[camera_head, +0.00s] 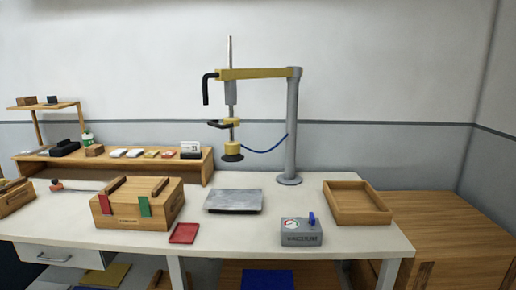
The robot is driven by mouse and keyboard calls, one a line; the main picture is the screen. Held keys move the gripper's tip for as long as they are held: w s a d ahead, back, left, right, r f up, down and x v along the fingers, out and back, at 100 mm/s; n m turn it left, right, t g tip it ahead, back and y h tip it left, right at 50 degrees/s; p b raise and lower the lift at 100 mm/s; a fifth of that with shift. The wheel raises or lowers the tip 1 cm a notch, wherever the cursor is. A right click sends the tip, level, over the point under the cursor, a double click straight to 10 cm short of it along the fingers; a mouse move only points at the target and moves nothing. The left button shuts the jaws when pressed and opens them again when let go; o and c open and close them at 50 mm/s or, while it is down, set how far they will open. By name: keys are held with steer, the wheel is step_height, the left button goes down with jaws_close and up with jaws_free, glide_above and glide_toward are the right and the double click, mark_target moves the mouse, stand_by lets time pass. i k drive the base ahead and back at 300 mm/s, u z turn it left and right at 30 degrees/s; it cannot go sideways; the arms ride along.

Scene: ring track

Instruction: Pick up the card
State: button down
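I cannot tell for certain which thing is the card. A flat red rectangular piece (184,233) lies on the white worktable in front of the wooden box; it may be a card or a shallow tray. A small white card with dark print (190,147) stands upright at the right end of the wooden shelf. Several small flat pieces lie left of it, among them a white one (134,153) and a yellowish one (151,154). My gripper is not in view.
A wooden box (127,217) with red and green tabs stands left on the worktable (250,257). A grey plate (233,201) lies mid-table below a yellow-armed suction lifter (291,130). A vacuum box (301,234) and an empty wooden tray (356,215) stand right.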

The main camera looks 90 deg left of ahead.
mark_target(186, 147)
steer(key=u, duration=1.5)
steer(key=i, duration=1.45)
steer(key=u, duration=2.95)
